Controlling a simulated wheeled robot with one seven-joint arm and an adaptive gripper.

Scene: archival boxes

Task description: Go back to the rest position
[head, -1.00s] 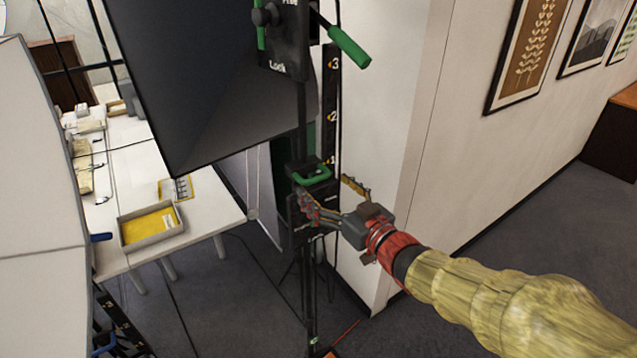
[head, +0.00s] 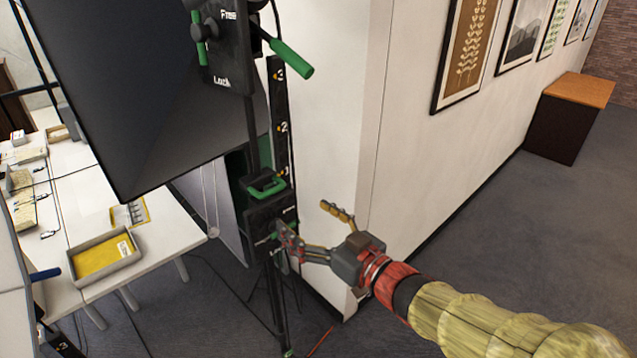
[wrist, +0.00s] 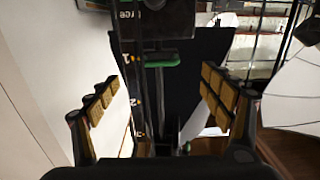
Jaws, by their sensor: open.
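My gripper (head: 312,232) is open and empty in the head view, in front of the lower part of a black stand. In the wrist view my gripper (wrist: 163,105) shows its two padded fingers spread wide, with nothing between them. The black stand (head: 281,130) carries a numbered scale and a green handle (head: 266,187). In the wrist view the stand (wrist: 150,85) and a green bar (wrist: 162,61) lie beyond the fingers. I cannot tell from the head view whether a finger touches the stand.
A large dark panel (head: 150,90) hangs left of the stand. A white table (head: 165,225) holds a tray with a yellow sheet (head: 103,258). A white wall corner (head: 365,170) stands close behind my gripper. Open carpet (head: 500,250) lies at the right, before an orange-topped cabinet (head: 568,125).

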